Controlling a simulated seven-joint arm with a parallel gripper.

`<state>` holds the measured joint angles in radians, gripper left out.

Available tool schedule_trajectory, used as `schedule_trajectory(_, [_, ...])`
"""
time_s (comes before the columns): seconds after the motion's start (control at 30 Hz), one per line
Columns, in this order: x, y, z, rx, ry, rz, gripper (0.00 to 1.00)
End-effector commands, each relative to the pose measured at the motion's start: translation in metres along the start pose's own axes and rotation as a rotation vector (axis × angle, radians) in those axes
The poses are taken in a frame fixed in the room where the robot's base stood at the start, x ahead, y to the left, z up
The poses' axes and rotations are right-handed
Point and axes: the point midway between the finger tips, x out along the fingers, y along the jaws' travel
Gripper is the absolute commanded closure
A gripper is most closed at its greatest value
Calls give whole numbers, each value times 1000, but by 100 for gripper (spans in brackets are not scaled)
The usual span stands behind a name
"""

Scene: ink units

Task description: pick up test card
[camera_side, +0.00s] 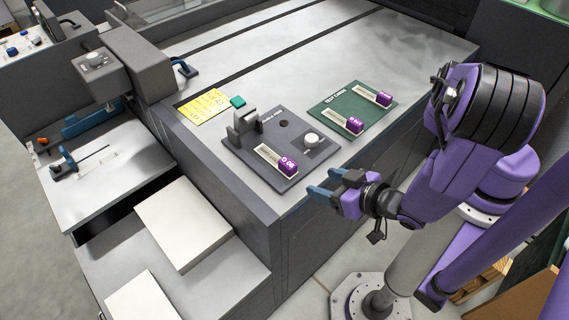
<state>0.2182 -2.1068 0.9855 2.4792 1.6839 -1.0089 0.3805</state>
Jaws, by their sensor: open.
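Two test cards with purple ends lie on a green mat with white lettering (322,112) on the grey bench top. The nearer test card (342,122) is at the mat's front, the farther test card (372,95) at its right back. A third similar card (270,157) lies on a dark grey panel (232,150), to the left of the mat. My gripper (318,192) has blue fingertips, is open and empty, and points left past the bench's front edge. It is apart from all the cards.
The panel also carries a grey upright block (243,124) and a round white knob (311,139). A grey machine (100,75) stands at left. White stacks (183,223) sit lower front left. The bench's back is clear.

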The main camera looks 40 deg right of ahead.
Motion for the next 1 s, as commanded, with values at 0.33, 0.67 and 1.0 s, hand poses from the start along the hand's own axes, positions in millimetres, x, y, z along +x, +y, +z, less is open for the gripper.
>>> schedule_trajectory(0.33, [21, 9, -13, -4, 106, 24, 38])
schedule_trajectory(0.67, [75, 11, -18, -1, 103, 24, 38])
schedule_trajectory(1.0, [120, 10, -23, -5, 103, 19, 38])
